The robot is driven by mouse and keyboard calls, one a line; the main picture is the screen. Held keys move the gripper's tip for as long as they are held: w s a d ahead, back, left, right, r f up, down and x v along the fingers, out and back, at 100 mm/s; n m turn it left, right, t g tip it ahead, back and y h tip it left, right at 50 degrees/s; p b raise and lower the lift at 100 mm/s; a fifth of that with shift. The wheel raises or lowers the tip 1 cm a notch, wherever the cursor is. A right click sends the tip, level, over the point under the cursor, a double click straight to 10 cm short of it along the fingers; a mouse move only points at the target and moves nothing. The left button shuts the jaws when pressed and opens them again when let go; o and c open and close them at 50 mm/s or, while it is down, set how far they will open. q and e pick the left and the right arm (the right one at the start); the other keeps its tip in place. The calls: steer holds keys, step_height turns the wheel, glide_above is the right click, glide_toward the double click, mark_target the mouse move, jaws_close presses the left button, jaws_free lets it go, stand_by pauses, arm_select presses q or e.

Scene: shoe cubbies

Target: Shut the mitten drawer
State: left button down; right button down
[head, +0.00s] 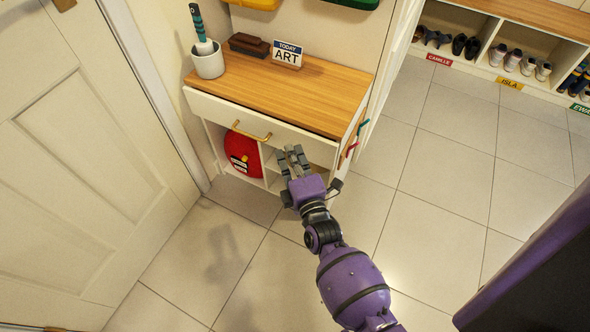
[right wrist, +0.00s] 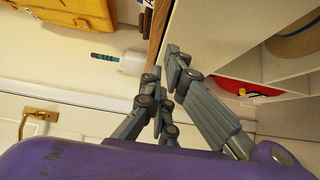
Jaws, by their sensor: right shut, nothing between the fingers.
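The drawer (head: 300,147) is a wide cream front with a brass bar handle (head: 252,133), just under the wooden top of the small cabinet (head: 270,87). No drawer interior shows; I cannot tell whether its front is fully flush. My right gripper (head: 291,155) is shut and empty, its fingers at the right half of the drawer front, right of the handle. In the right wrist view the fingertips (right wrist: 172,65) are close to the cream front (right wrist: 215,35); contact is unclear. The left gripper is out of view.
A grey cup (head: 208,61) with a brush, a wooden brush (head: 249,44) and an ART sign (head: 287,54) stand on the top. A red item (head: 241,152) sits in the cubby below. A white door (head: 80,150) is at left. Tiled floor at right is clear.

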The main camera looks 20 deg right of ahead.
mark_target(300, 141)
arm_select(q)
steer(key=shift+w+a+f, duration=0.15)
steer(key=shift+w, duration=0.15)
arm_select(e)
steer(key=d, duration=0.1)
steer(key=w+d, duration=0.1)
steer(key=shift+w+d, duration=0.3)
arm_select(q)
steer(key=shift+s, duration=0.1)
arm_select(e)
steer(key=shift+w+d, duration=0.65)
steer(key=shift+d, duration=0.15)
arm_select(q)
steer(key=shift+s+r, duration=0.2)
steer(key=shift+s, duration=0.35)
arm_select(e)
steer(key=shift+r, duration=0.1)
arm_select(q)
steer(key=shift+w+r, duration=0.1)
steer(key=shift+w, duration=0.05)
arm_select(e)
steer(key=shift+s, duration=0.1)
